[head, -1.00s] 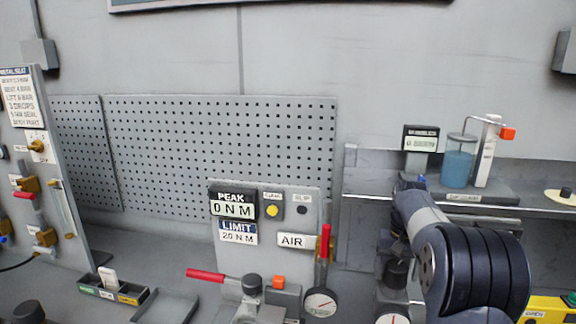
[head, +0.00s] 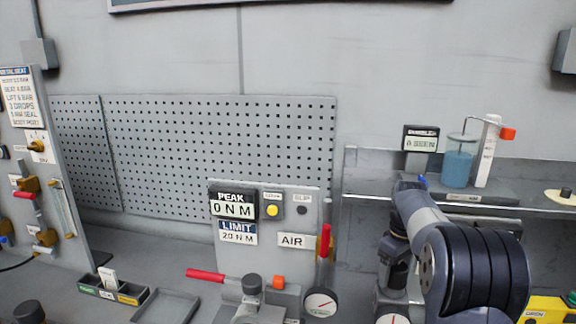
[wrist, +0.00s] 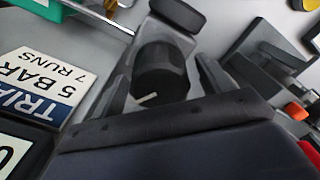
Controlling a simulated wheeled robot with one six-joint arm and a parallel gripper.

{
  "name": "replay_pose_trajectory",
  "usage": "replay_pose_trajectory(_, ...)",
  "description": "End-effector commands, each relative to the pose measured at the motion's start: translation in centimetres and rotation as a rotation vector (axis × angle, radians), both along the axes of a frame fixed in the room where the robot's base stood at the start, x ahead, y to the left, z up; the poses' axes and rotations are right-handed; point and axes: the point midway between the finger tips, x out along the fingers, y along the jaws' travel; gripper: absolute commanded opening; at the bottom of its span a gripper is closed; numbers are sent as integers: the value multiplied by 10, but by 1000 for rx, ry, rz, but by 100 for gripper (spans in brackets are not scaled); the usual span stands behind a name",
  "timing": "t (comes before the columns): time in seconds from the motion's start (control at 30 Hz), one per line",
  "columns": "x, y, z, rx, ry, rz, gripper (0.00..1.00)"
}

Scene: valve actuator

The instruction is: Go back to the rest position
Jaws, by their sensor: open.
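My arm (head: 470,265) stands at the right of the head view, its forearm reaching back and its wrist bending down over the bench. In the head view my gripper's fingers are hard to make out among the dark parts below the wrist. In the wrist view my gripper (wrist: 163,85) is open, with a finger on each side. A black ribbed cylinder (wrist: 160,75) shows between or just beyond the fingers; I cannot tell whether they touch it. No rest position is marked in view.
A panel with a PEAK display (head: 232,205) and a red-handled lever (head: 206,275) stand left of my arm. A shelf behind holds a blue liquid jar (head: 458,167). A small tray (head: 165,306) lies left. A TRIAL sign (wrist: 42,85) is near the gripper.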

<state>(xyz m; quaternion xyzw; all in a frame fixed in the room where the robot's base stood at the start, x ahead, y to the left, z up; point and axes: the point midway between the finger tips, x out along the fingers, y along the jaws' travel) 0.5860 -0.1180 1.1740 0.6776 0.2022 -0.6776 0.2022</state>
Motion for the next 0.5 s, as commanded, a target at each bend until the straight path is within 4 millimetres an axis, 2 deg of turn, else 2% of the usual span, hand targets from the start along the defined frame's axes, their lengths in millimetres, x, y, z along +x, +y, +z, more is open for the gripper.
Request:
replay_pose_trajectory(0.2,0,0,0,0,0,126,75)
replay_pose_trajectory(0.5,0,0,0,1,1,179,75)
